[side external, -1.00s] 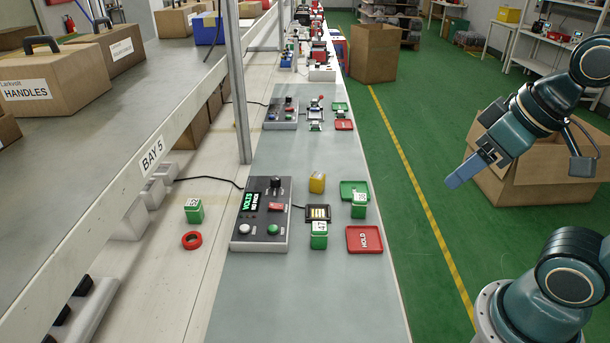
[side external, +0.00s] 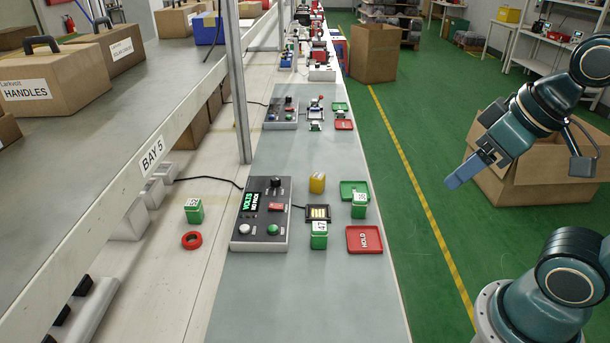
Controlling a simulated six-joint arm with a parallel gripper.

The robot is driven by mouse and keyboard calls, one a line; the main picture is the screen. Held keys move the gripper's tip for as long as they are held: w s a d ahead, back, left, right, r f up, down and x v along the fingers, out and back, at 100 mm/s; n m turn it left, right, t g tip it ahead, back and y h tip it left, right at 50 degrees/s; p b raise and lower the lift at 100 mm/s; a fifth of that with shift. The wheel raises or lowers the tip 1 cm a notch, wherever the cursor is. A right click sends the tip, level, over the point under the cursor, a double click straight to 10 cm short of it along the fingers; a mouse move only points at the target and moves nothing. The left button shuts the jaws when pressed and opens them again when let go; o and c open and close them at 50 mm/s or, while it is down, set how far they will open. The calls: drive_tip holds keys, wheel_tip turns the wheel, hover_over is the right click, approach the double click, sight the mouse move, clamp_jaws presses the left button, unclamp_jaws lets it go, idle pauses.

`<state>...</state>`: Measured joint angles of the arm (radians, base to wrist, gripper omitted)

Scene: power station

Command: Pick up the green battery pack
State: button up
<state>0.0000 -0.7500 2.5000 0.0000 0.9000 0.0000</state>
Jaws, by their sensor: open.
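Three green battery packs with white labelled tops show in the side external view. One green pack (side external: 319,238) stands upright on the grey work strip, just in front of a small dark contact dock (side external: 317,214). A second green pack (side external: 359,208) stands to its right, between the green tray and the red tray. A third green pack (side external: 194,212) stands on the pale bench at the left. My gripper (side external: 456,180) is at the right, over the green floor and well away from all the packs. It is open with nothing in it; the finger gap is hard to see.
A tester box (side external: 260,222) with knobs and a display stands left of the dock. The strip's front is clear.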

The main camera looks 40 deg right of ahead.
drive_tip(key=m+g, duration=0.6)
drive_tip(key=m, duration=0.3)
hover_over(320, 225)
wheel_tip(320, 225, down, 20)
drive_tip(key=shift+a+f, duration=0.1)
drive_tip(key=shift+f, duration=0.05)
drive_tip(key=shift+f, duration=4.3)
